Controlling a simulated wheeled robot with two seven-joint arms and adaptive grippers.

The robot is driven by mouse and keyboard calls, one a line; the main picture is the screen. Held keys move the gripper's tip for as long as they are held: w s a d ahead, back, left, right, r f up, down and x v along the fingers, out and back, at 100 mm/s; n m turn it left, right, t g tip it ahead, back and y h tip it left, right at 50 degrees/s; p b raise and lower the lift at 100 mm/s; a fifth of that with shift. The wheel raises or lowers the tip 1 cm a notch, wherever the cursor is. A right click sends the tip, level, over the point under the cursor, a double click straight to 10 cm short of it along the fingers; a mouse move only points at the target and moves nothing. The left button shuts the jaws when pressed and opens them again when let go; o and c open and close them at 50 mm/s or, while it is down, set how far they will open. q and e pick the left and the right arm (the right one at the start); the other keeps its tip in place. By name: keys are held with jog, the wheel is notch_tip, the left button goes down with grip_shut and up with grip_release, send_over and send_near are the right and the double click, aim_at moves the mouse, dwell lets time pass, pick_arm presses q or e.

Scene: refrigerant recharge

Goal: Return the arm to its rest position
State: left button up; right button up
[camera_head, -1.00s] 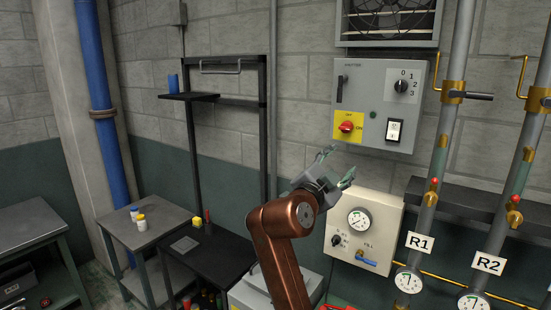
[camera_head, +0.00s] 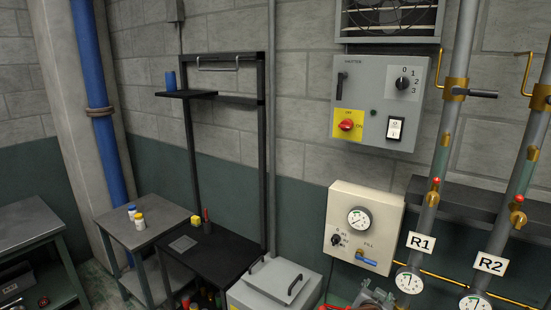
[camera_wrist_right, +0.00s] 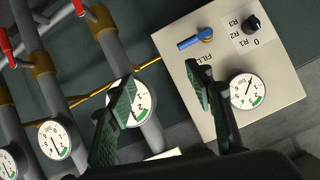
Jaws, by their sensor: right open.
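My right gripper (camera_wrist_right: 160,92) is open and empty in the wrist view, its two green-padded fingers spread apart. The rest of the arm is out of the head view. Beyond the fingers, the wrist view shows the cream fill panel (camera_wrist_right: 270,110) with its blue handle (camera_wrist_right: 196,39), black selector knob (camera_wrist_right: 253,24) and gauge (camera_wrist_right: 248,91). My left gripper is not in view.
The cream panel (camera_head: 342,207) hangs below the grey switch box (camera_head: 352,88). Pipes labelled R1 (camera_head: 419,243) and R2 (camera_head: 489,263) stand at the right. A grey lidded box (camera_head: 262,292), black stand (camera_head: 225,250) and side tables (camera_head: 165,212) are lower left.

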jog(key=s+d+f+n+g+y, duration=0.1)
jog(key=s+d+f+n+g, duration=0.1)
jog(key=s+f, duration=0.9)
jog(key=s+d+f+n+g+y, duration=0.1)
jog(key=s+d+f+n+g, duration=0.15)
jog(key=s+f, duration=0.8)
jog(key=s+a+f+n+g+y, duration=0.15)
jog(key=s+f, duration=0.35)
jog(key=s, duration=0.6)
jog(key=s+f+n+g+y, duration=0.1)
jog(key=s+f+n+y, duration=0.3)
jog(key=s, duration=0.7)
notch_tip(320, 180, down, 30)
jog(key=s+a+g+h+b, duration=0.1)
jog(key=a+g+h, duration=0.1)
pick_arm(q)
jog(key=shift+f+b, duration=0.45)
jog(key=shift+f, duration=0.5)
pick_arm(e)
jog(key=s+f+g, duration=0.1)
jog(key=s+f, duration=1.9)
jog(key=shift+f, duration=0.3)
